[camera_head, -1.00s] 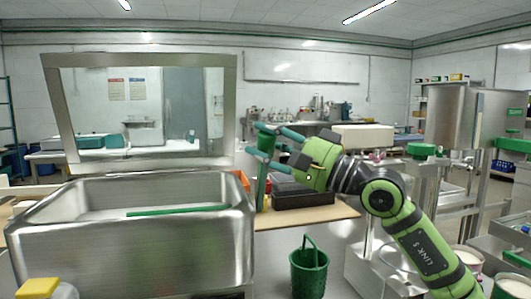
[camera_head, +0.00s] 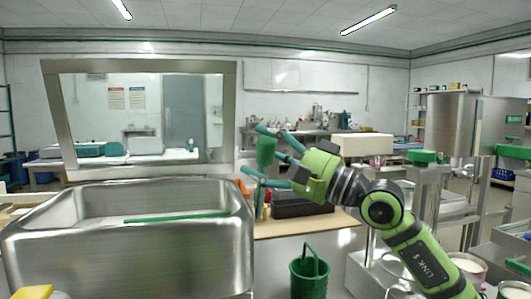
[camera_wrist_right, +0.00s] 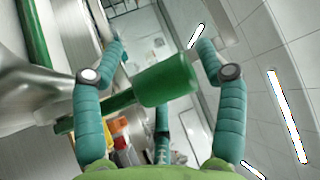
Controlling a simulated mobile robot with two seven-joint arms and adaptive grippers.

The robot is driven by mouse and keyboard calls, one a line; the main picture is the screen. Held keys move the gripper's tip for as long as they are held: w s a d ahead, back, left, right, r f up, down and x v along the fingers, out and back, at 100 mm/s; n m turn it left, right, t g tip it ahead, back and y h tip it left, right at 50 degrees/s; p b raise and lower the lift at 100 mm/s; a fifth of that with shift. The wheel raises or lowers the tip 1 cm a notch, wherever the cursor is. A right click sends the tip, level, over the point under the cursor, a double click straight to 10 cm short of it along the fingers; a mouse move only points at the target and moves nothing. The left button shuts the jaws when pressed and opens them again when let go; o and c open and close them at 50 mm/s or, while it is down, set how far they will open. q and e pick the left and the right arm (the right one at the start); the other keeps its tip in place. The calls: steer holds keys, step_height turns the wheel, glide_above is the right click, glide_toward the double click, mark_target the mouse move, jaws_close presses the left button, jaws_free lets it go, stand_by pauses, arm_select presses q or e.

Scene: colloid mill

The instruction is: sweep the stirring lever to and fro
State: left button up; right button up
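The stirring lever shows as a green cylindrical grip (camera_head: 266,151) above the right end of the steel tank. In the right wrist view the grip (camera_wrist_right: 166,80) sits on a thinner green rod (camera_wrist_right: 118,103). My right gripper (camera_head: 251,149) has its teal fingers spread, one above and one below the grip. In the right wrist view my right gripper (camera_wrist_right: 160,46) has the grip between its fingers, with gaps on both sides; the rod passes behind the left finger. Where the lever joins the machine is hidden. My left gripper is not in view.
The steel tank (camera_head: 130,250) fills the left front, with a green bar (camera_head: 175,217) in it and a raised framed lid (camera_head: 238,110) behind. A black tray (camera_head: 302,205) is on the wooden bench beyond my right gripper. A green bucket (camera_head: 309,277) hangs or stands below.

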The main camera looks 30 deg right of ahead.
steer(key=shift+s+d, duration=0.1)
steer(key=shift+s, duration=0.05)
steer(key=shift+s+d+f, duration=0.2)
steer(key=shift+s+d, duration=0.2)
steer(key=v, duration=1)
steer(key=shift+s, duration=0.35)
